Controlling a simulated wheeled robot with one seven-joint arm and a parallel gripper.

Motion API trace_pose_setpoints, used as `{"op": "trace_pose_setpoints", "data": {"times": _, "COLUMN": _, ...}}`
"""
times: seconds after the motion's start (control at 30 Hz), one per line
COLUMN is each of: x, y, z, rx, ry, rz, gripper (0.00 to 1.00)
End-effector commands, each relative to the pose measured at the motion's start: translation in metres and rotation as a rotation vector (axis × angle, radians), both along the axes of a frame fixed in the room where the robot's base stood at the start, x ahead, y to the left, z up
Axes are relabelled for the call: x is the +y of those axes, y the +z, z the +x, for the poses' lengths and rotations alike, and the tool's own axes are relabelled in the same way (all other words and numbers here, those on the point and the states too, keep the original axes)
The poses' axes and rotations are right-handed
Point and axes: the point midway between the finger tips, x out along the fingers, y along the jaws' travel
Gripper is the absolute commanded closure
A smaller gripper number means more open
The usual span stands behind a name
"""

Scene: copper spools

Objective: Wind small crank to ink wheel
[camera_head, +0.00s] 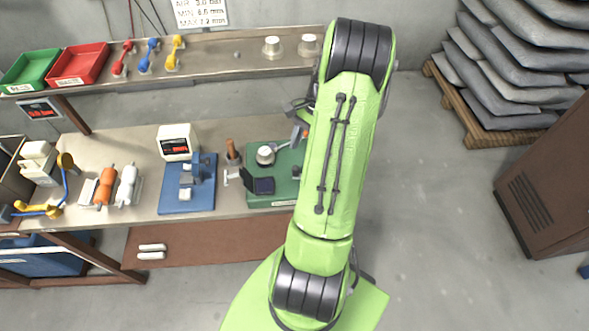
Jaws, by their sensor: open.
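A green-based machine (255,193) stands on the bench, left of my arm. It has a round metal hub (265,155) and a grey crank arm (284,146) reaching up and right from it. A small dark and orange part shows at the crank arm's far end, close to my arm. I cannot tell which part is the ink wheel. My gripper (298,108) shows only as a grey piece at the left edge of my green arm, above the crank arm. It appears open, and my arm hides most of it. I cannot tell whether it touches the crank.
A blue-based device (188,205) and a white box (177,142) stand left of the machine. Orange (105,187) and white rollers (127,184) lie farther left. The back shelf (215,62) holds red (78,65) and green trays (30,70) and coloured handles. Stacked sacks (510,60) stand right.

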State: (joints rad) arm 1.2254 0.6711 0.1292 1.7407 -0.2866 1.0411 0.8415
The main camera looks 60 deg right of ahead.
Motion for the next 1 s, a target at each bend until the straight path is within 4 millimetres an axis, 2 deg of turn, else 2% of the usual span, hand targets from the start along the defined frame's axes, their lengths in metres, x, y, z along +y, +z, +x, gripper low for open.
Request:
{"op": "trace_pose_setpoints", "data": {"times": 0.1, "x": 0.013, "y": -0.030, "z": 0.002, "rx": 0.003, "ry": 0.002, "rz": 0.004, "gripper": 0.51}}
{"op": "trace_pose_setpoints", "data": {"times": 0.3, "x": 0.027, "y": -0.064, "z": 0.004, "rx": 0.002, "ry": 0.002, "rz": 0.002, "gripper": 0.51}}
{"op": "trace_pose_setpoints", "data": {"times": 0.43, "x": 0.030, "y": -0.073, "z": 0.005, "rx": 0.001, "ry": 0.001, "rz": 0.000, "gripper": 0.51}}
{"op": "trace_pose_setpoints", "data": {"times": 0.67, "x": 0.030, "y": -0.074, "z": 0.005, "rx": 0.000, "ry": 0.002, "rz": -0.002, "gripper": 0.51}}
{"op": "trace_pose_setpoints", "data": {"times": 1.0, "x": 0.030, "y": -0.074, "z": 0.005, "rx": -0.001, "ry": 0.002, "rz": -0.001, "gripper": 1.00}}
